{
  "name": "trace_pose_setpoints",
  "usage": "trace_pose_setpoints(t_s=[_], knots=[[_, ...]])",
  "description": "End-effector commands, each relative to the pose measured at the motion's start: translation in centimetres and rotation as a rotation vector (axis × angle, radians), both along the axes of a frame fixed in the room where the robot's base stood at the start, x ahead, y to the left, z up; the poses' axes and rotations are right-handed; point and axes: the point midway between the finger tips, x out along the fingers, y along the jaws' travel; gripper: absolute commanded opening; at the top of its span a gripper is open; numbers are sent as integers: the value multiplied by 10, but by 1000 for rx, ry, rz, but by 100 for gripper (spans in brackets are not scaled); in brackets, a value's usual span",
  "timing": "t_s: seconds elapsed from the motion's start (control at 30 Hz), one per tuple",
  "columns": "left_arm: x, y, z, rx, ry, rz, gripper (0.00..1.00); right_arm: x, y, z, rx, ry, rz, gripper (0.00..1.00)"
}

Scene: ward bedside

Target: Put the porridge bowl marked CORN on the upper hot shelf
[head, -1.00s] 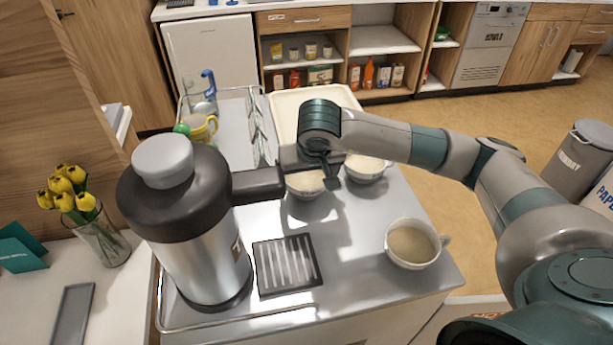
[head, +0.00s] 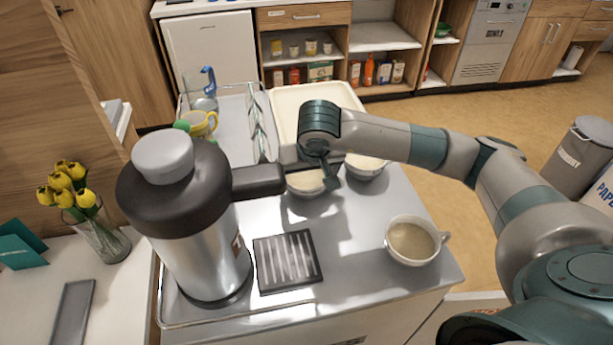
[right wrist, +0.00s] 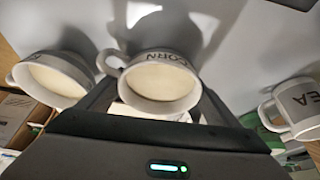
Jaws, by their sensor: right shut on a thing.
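The porridge bowl marked CORN (right wrist: 158,82) is a white cup-like bowl with a side handle and pale contents. In the right wrist view it sits between the two fingers of my right gripper (right wrist: 155,104), which is shut on it. In the head view this bowl (head: 304,183) is on the metal trolley top, partly hidden by my right gripper (head: 326,172). I cannot tell whether it is lifted. A second bowl (head: 365,166) is just right of it. A third (head: 412,241) is nearer the front right. The upper hot shelf cannot be made out. My left gripper is not in view.
A large steel urn (head: 195,235) with a dark side handle stands left of the bowl. A slotted drip tray (head: 288,261) lies in front. A cream tray (head: 345,98), a yellow mug (head: 201,124) and a glass divider are behind.

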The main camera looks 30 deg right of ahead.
Motion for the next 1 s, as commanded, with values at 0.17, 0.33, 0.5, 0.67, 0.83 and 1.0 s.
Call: trace_pose_setpoints(t_s=[0.17, 0.33, 0.5, 0.67, 0.83, 1.0], knots=[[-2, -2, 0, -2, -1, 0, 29, 0, 0, 0, 0, 0, 0, 100], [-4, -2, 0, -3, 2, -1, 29, 0, 0, 0, 0, 0, 0, 100], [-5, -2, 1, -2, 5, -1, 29, 0, 0, 1, 0, 0, 0, 100], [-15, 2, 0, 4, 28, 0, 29, -1, 1, 6, 1, -2, 1, 100], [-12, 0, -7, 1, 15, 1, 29, -10, 3, 29, 0, -5, 3, 100], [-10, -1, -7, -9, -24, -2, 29, -22, 6, 59, 1, -6, 3, 100]])
